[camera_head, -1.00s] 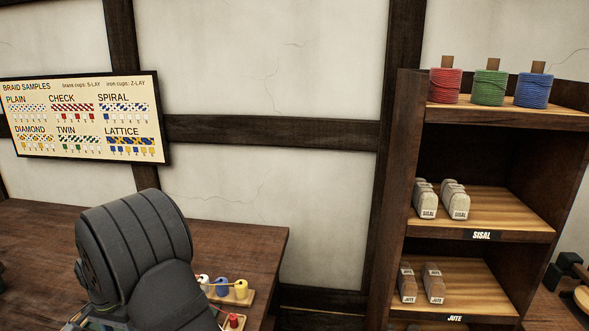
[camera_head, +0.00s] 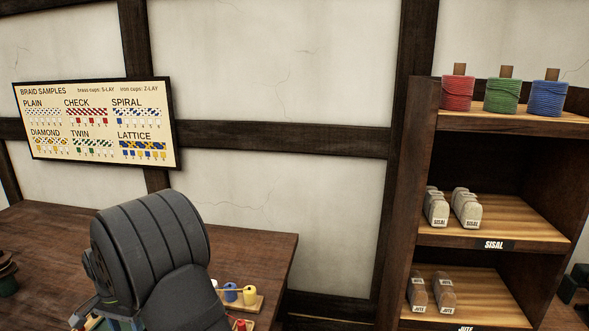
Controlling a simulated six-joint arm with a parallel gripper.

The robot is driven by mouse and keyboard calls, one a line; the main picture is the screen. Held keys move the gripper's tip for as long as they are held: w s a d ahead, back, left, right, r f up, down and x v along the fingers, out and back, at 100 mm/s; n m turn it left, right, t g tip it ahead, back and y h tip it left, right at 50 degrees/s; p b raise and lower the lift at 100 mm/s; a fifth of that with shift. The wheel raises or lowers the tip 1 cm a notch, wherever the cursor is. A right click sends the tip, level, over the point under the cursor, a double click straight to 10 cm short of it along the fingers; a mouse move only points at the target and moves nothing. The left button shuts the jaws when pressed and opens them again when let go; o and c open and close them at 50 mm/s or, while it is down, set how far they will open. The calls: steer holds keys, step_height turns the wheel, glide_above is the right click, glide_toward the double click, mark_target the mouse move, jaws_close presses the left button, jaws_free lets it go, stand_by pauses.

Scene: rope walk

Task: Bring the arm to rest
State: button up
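My arm (camera_head: 155,260) shows as a dark grey, ribbed link in the lower left, in front of the wooden table. It hides part of the table behind it. My gripper is not in the picture, so its fingers and anything in them cannot be seen.
The dark table (camera_head: 255,250) carries a small rack of bobbins (camera_head: 240,297) just right of my arm. A shelf unit (camera_head: 421,150) at the right holds red, green and blue spools (camera_head: 502,97), with sisal (camera_head: 466,208) and jute (camera_head: 443,293) bundles below. A braid sample board (camera_head: 95,122) hangs on the wall.

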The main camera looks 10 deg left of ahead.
step_height(320, 180, down, 9)
steer(key=shift+r, duration=0.1)
steer(key=shift+a+n, duration=0.1)
steer(key=shift+n, duration=0.2)
steer(key=n, duration=1.5)
stand_by(0.5)
